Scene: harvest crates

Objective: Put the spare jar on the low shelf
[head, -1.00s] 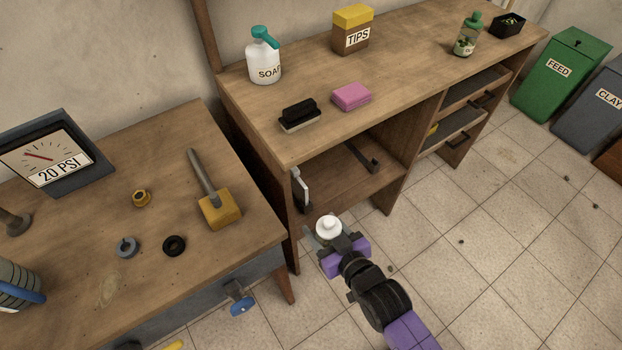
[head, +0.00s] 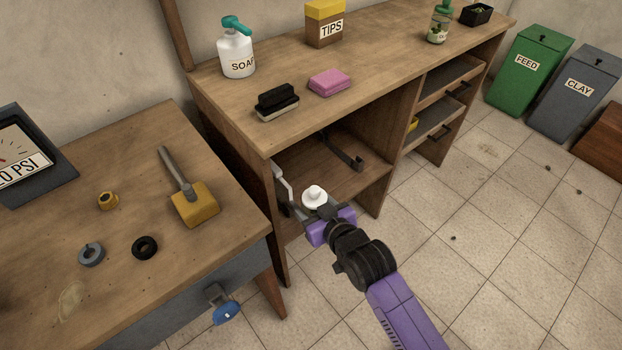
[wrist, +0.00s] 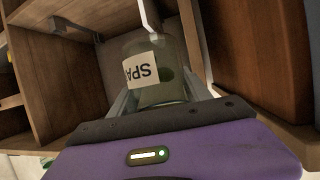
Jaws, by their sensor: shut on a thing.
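The spare jar (wrist: 160,72) is greenish see-through glass with a label reading "SPA", upside down in the wrist view. In the head view only its white lid with a knob (head: 314,198) shows clearly. My gripper (head: 318,208) is shut on the jar; its fingers (wrist: 122,100) lie along the jar's sides in the wrist view. The low shelf (head: 335,178) is the open wooden compartment under the long bench. My gripper and the jar are at the front left of its opening. I cannot tell whether the jar is over the shelf board.
A pale bracket or handle (head: 281,182) stands at the compartment's left side, close to the jar. A dark bar (head: 343,154) lies farther back inside. The tiled floor right of my arm is clear.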

